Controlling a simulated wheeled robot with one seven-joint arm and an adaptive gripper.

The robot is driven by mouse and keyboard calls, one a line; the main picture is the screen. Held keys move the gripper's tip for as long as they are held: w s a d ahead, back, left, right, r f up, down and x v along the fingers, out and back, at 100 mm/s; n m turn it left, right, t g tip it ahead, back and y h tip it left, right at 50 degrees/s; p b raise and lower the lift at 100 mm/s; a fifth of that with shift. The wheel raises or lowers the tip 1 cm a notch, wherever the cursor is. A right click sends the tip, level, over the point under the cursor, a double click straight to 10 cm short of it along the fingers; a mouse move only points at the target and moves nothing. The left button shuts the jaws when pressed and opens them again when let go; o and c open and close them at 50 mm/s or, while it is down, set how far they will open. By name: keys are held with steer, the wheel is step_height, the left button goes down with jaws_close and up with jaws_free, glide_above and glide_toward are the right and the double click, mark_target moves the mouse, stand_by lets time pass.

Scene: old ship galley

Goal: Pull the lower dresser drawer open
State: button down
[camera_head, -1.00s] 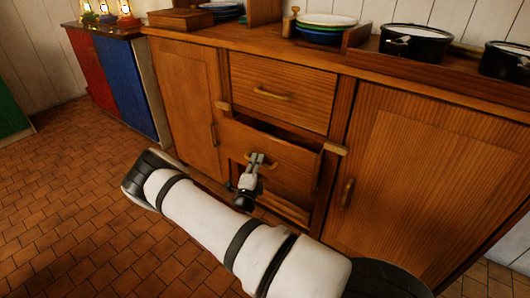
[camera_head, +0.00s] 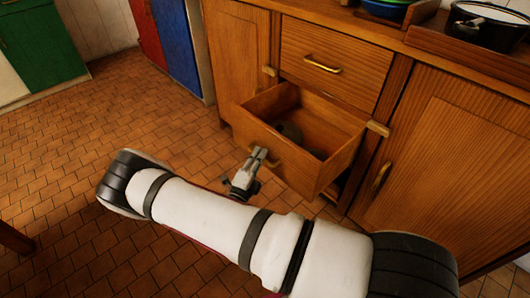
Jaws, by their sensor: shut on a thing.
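The lower drawer (camera_head: 322,180) of the wooden dresser (camera_head: 438,140) stands well out from the body, and its inside shows. A dark roundish thing (camera_head: 289,131) lies inside it. My gripper (camera_head: 257,158) is at the drawer's front and is shut on its handle (camera_head: 272,163), which is mostly hidden by the fingers. The upper drawer (camera_head: 335,62) above it is closed, with its brass handle in plain view.
Closed cupboard doors flank the drawers, the right one with a handle (camera_head: 381,177). Bowls and a dark pot (camera_head: 482,26) stand on the dresser top. Blue (camera_head: 177,40) and green (camera_head: 42,45) cupboards stand behind at left. The tiled floor (camera_head: 75,150) before the dresser is largely clear.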

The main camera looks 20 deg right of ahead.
steer(key=shift+a+f, duration=0.1)
steer(key=c, duration=1.7)
jaws_free()
steer(key=shift+o, duration=0.2)
steer(key=shift+s+a, duration=0.1)
steer(key=v, duration=1.1)
steer(key=shift+s+a, duration=0.25)
steer(key=shift+a, duration=0.05)
steer(key=shift+f, duration=0.1)
